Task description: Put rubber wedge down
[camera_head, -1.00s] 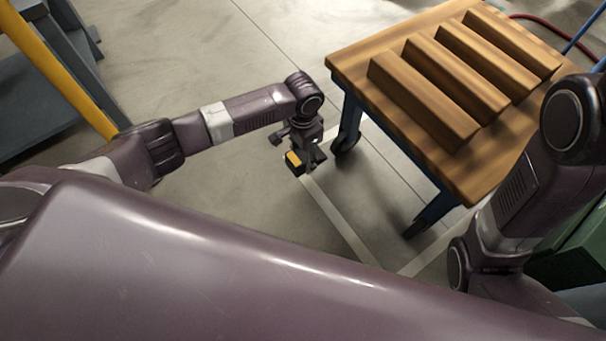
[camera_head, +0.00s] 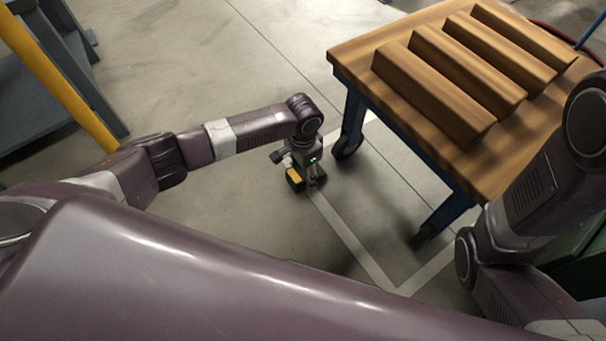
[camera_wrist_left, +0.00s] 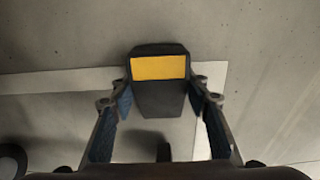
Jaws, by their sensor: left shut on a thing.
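The rubber wedge (camera_wrist_left: 160,95) is black with a yellow band across it. In the left wrist view it sits between the two fingers of my left gripper (camera_wrist_left: 160,100), which is shut on it. In the head view the wedge (camera_head: 294,179) shows at the end of my left gripper (camera_head: 305,180), over the grey floor beside the wooden table's cart. Whether the wedge touches the floor is hard to tell. My right arm stands at the right edge of the head view; its gripper is out of the picture.
A wheeled cart with a wooden top (camera_head: 355,60) bears several long wooden blocks (camera_head: 435,95) to the right of my left gripper. White tape lines (camera_head: 355,245) mark the concrete floor. A grey rack (camera_head: 40,100) with a yellow post stands at the left. The floor between is clear.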

